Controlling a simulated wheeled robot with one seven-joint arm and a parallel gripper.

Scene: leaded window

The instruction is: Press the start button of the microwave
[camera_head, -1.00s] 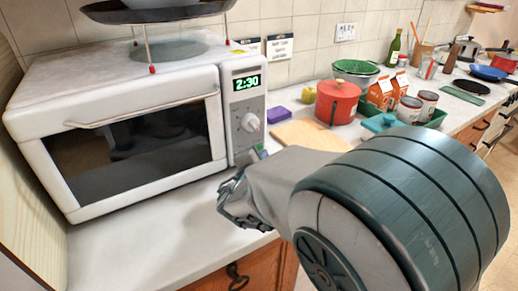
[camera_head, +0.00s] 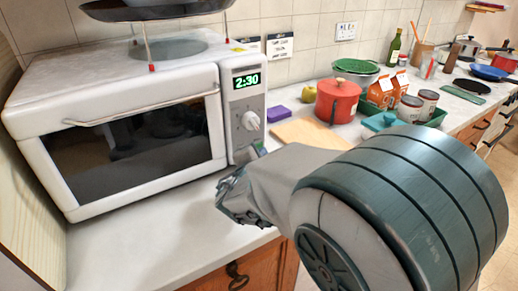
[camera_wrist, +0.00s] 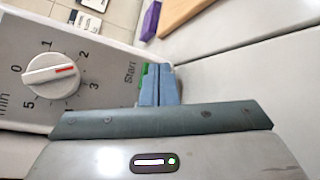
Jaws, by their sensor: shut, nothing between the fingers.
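The white microwave (camera_head: 130,130) stands on the counter at the left with its door closed and its display (camera_head: 247,80) reading 2:30. Its control panel carries a round white dial (camera_wrist: 54,74). The green start button (camera_wrist: 147,74) sits beside the printed word "Start" in the wrist view, partly hidden by my fingers. My gripper (camera_wrist: 160,84) is shut and empty, with its blue fingertips at the button. I cannot tell whether they touch it. In the head view my gripper (camera_head: 262,150) is at the lower part of the panel, mostly hidden behind my wrist.
A rack with a dark pan (camera_head: 155,12) stands over the microwave. To the right are a purple block (camera_head: 279,113), a cutting board (camera_head: 305,134), a red pot (camera_head: 338,100) and a tray of cartons and cans. The counter in front of the microwave is clear.

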